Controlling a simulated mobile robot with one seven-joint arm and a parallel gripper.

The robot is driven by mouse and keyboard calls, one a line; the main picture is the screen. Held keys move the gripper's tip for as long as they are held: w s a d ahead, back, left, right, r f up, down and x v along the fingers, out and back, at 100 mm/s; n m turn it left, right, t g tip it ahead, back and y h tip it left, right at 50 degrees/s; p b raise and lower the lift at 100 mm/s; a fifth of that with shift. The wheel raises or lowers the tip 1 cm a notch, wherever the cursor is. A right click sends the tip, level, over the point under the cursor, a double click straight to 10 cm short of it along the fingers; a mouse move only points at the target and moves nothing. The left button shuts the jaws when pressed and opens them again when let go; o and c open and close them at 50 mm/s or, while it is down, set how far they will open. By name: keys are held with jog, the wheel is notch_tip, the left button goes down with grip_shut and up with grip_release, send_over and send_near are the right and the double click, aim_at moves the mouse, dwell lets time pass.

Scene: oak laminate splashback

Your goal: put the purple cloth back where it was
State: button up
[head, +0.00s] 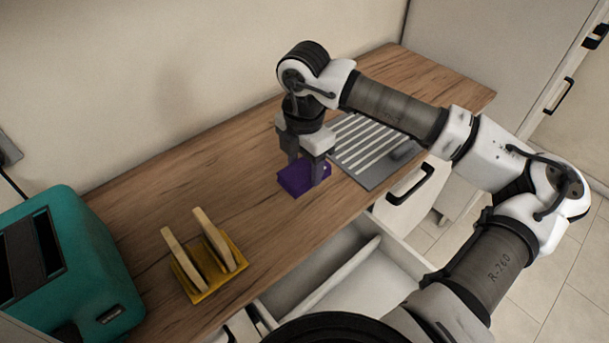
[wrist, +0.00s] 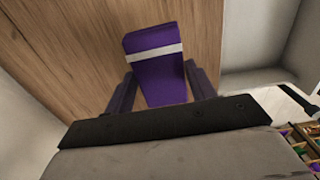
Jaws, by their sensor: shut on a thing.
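The purple cloth (head: 294,178) is a folded block at the counter's front half, left of a striped grey mat. In the wrist view the cloth (wrist: 160,75) shows a white stripe across it and sits between the two fingers. My gripper (head: 307,172) points down from above and is shut on the cloth. In the wrist view my gripper's fingers (wrist: 162,88) flank the cloth on both sides. I cannot tell whether the cloth touches the counter or is just above it.
The wooden counter (head: 185,168) is clear left of the cloth. A striped grey mat or drainer (head: 372,150) lies to its right. A yellow holder with wooden slabs (head: 205,281) and a teal toaster (head: 70,270) stand at left. An open white drawer (head: 335,275) juts out below the front edge.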

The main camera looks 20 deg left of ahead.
aim_at(304, 179)
notch_tip(304, 179, down, 5)
jog(key=shift+r+p, duration=0.1)
jog(key=shift+p, duration=0.35)
jog(key=shift+f, duration=0.3)
jog(key=shift+f+b, duration=0.25)
jog(key=shift+b, duration=0.1)
jog(key=o, duration=1)
jog(key=shift+r, duration=0.1)
jog(key=shift+c, duration=0.2)
jog(key=shift+r, duration=0.1)
jog(key=shift+w+r+p, duration=0.1)
jog(key=shift+r+p, duration=0.15)
jog(key=shift+p, duration=0.15)
notch_tip(304, 179, up, 12)
jog(key=shift+f+b, duration=0.15)
jog(key=shift+b, duration=1)
